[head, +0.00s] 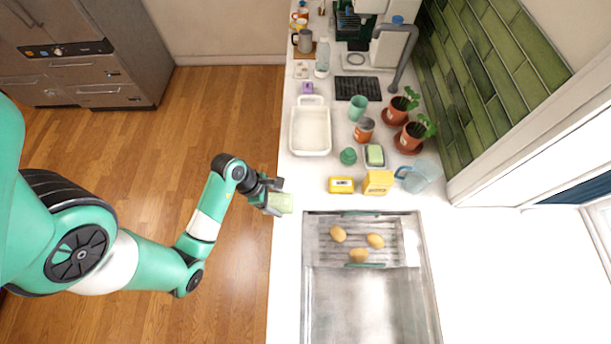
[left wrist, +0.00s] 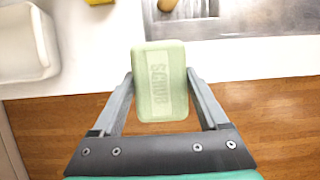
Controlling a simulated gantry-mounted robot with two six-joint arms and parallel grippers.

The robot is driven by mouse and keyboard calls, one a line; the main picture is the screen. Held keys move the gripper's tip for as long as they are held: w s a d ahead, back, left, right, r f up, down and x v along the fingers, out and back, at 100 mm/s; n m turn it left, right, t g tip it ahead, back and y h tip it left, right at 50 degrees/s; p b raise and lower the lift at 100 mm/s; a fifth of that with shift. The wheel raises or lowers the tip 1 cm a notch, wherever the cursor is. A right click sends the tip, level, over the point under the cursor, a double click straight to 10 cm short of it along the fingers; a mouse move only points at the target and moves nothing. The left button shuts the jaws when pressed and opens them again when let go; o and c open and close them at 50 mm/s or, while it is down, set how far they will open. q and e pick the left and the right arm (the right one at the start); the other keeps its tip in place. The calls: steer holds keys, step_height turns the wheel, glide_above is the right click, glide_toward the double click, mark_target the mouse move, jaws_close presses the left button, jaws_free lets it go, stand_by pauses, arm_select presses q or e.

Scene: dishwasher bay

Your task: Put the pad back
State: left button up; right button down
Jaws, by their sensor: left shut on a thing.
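A light green pad marked SCRUB (left wrist: 160,85) is between the two fingers of my left gripper (left wrist: 160,76), which is shut on it by its sides. In the head view the pad (head: 284,203) sticks out from the left gripper (head: 272,198) at the counter's front edge, just left of the sink. A green block (head: 375,155) lies in a small dish (head: 375,165) farther back on the counter; I cannot tell whether it is soap or a sponge. My right gripper is not in view.
The sink (head: 365,305) holds a rack with several potatoes (head: 376,240). A white tub (head: 310,128) stands behind it to the left.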

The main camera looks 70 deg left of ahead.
arm_select(q)
steer(key=w+a+f+b, duration=0.2)
steer(key=w+a+f, duration=0.25)
steer(key=w, duration=0.25)
steer(key=b, duration=0.2)
glide_toward(307, 188)
steer(key=shift+w+d+f, duration=0.65)
steer(key=shift+d+f, duration=0.05)
steer(key=shift+f, duration=0.25)
steer(key=shift+w+a+f, duration=0.2)
steer(key=shift+w+f, duration=0.1)
steer(key=shift+w+a+f+b, duration=0.1)
steer(key=shift+f+b, duration=0.6)
steer(key=shift+f, duration=1)
